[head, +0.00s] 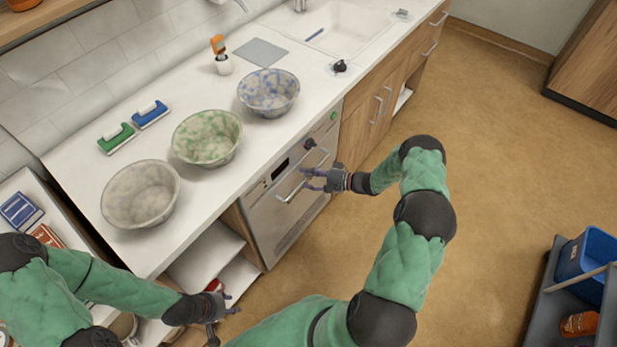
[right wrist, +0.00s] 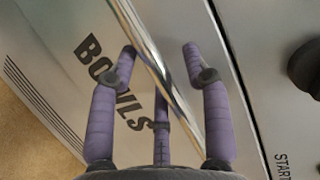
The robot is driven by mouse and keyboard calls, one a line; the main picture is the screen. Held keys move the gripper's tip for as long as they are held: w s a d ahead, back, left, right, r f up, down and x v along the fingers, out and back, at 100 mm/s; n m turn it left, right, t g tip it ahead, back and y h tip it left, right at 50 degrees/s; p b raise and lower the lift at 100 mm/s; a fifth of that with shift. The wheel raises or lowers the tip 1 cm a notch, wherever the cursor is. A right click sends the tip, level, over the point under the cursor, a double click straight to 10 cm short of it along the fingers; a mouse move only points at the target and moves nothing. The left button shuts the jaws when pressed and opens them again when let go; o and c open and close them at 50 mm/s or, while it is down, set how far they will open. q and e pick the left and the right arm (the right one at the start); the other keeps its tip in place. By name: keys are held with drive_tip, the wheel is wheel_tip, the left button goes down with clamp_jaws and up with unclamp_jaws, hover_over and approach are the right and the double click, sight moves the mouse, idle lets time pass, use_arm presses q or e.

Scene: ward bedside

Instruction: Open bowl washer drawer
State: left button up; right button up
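The bowl washer (head: 285,219) is a steel front panel under the counter, with a bar handle (head: 291,188), a dark display and a black knob. In the right wrist view its front (right wrist: 60,50) reads "BOWLS", and the shiny handle (right wrist: 150,50) runs diagonally. My right gripper (head: 312,180) is at the handle. Its purple fingers (right wrist: 162,62) are spread, with the bar passing between them; I cannot tell whether they touch it. The drawer looks closed. My left gripper (head: 228,312) is open and empty, low beside the shelves at the lower left.
Three bowls stand on the counter: grey (head: 140,194), green-patterned (head: 208,137) and blue-patterned (head: 269,92). Green (head: 116,138) and blue (head: 150,114) brushes lie behind them. A sink (head: 330,27) is farther along. A dark cart (head: 545,300) with a blue bin stands right. The floor before the washer is clear.

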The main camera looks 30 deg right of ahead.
clamp_jaws()
drive_tip(key=shift+s, duration=0.1)
drive_tip(key=s+d, duration=0.4)
drive_tip(key=s, duration=0.6)
drive_tip(key=s+d, duration=0.4)
drive_tip(key=s, duration=0.6)
drive_tip(key=s+d, duration=0.5)
drive_tip(key=s, duration=0.6)
drive_tip(key=shift+o, duration=0.3)
unclamp_jaws()
drive_tip(key=shift+s, duration=0.1)
